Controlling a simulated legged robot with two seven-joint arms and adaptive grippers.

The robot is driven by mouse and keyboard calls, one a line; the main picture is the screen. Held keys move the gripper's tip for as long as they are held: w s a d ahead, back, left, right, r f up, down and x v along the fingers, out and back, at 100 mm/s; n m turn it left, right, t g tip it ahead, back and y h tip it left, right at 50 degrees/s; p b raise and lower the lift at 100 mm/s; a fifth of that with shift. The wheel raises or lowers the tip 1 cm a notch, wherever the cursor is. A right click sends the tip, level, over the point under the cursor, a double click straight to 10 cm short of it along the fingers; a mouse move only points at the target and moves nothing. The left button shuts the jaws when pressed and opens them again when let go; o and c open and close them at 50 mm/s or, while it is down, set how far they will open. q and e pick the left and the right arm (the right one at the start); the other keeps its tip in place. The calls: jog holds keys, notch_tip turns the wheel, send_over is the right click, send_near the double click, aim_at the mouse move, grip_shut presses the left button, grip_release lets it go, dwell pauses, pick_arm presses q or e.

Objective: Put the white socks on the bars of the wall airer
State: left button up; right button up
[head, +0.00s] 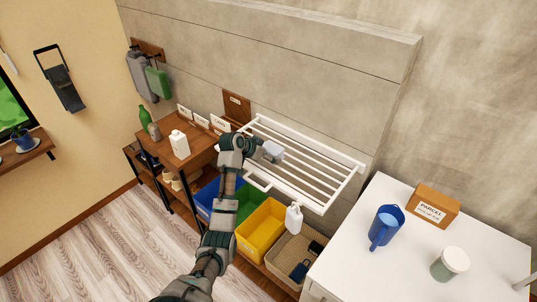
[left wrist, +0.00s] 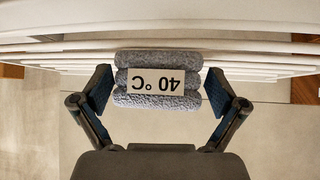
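The white wall airer (head: 322,178) sticks out from the grey wall, with several parallel bars. My left gripper (head: 262,152) is at the airer's left part. In the left wrist view its two fingers stand apart on either side of a bundle of grey fluffy rolls (left wrist: 158,102) with a white "40 °C" label, upside down. Gaps show between fingers and bundle. The bundle lies against the airer's bars (left wrist: 250,58); it shows in the head view as a pale lump (head: 273,151). It looks grey; I cannot make out separate white socks. My right gripper is not in view.
Below the airer stand a blue bin (head: 205,200), a green bin, a yellow bin (head: 262,225) and a wicker basket (head: 272,262) with dark items. A white jug (head: 294,218) is near the airer's front.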

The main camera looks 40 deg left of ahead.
pick_arm(q)
jog(key=shift+s+d+r, duration=0.1)
jog(key=shift+d+r, duration=0.05)
jog(key=shift+r, duration=0.05)
jog(key=shift+s+r, duration=0.2)
jog(key=shift+r, duration=0.05)
jog(key=b+v, duration=0.1)
jog(key=v, duration=1)
jog(key=shift+b, duration=0.4)
jog(key=shift+s+d, duration=0.1)
jog(key=shift+s+f, duration=0.1)
